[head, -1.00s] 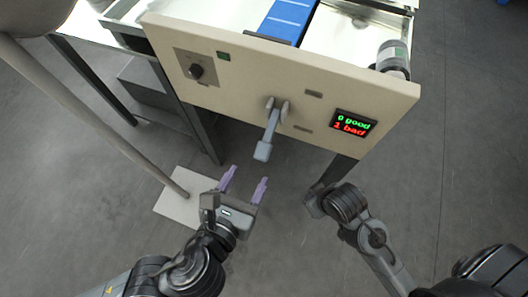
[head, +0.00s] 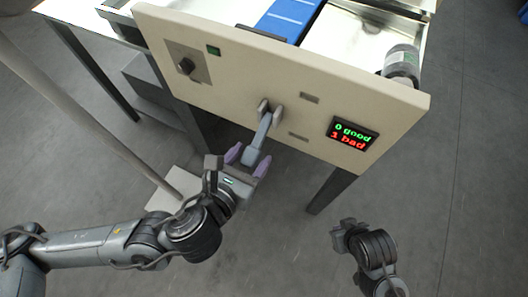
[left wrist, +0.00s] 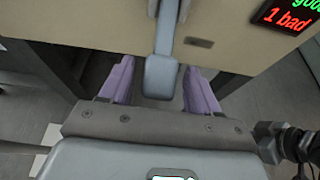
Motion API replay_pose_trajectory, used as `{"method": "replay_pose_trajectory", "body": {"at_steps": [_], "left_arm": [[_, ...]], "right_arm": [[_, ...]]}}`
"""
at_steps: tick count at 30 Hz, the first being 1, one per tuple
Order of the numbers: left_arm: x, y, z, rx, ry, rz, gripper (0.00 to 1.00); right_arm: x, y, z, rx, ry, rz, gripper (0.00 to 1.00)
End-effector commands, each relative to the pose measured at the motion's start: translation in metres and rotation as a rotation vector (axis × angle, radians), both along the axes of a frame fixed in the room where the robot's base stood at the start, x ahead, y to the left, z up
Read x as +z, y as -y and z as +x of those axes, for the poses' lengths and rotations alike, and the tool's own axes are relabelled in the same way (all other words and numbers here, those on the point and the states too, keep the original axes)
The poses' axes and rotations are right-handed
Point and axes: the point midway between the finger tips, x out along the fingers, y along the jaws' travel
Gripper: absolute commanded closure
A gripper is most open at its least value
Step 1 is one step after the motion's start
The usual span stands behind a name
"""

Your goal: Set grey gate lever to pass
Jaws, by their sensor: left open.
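The grey gate lever (head: 260,138) is mounted on the beige front panel and points down, with its broad handle end lowest. It also shows in the left wrist view (left wrist: 161,75), where the handle end sits between the two purple fingers. My left gripper (head: 248,163) is open with its fingers on either side of the handle end. Gaps show on both sides in the wrist view, so the fingers do not appear to touch it. My right gripper (head: 342,236) is low at the right, away from the panel; its finger opening is not clear.
The beige panel (head: 225,80) carries a black knob (head: 187,66), a green button (head: 213,50) and a display (head: 353,134) reading 0 good, 1 bad. A blue belt (head: 290,18) runs behind the panel. A grey pole stands at the left.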

Motion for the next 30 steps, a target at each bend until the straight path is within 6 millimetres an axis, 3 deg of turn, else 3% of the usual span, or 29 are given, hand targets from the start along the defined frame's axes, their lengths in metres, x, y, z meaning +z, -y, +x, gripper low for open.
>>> {"method": "replay_pose_trajectory", "body": {"at_steps": [13, 25, 30], "left_arm": [[-0.0029, -0.0008, 0.0027, 0.005, 0.0, 0.0, 0.38], [-0.0025, -0.0008, 0.0029, 0.005, 0.001, 0.0, 0.98], [-0.0022, -0.0007, 0.0031, 0.005, 0.001, 0.0, 1.0]], "right_arm": [[0.0002, -0.001, 0.0028, -0.003, 0.006, 0.004, 1.0], [-0.0008, -0.0023, 0.0011, -0.006, 0.003, 0.01, 1.0], [-0.0004, -0.0022, 0.0011, -0.006, 0.003, 0.009, 1.0]]}}
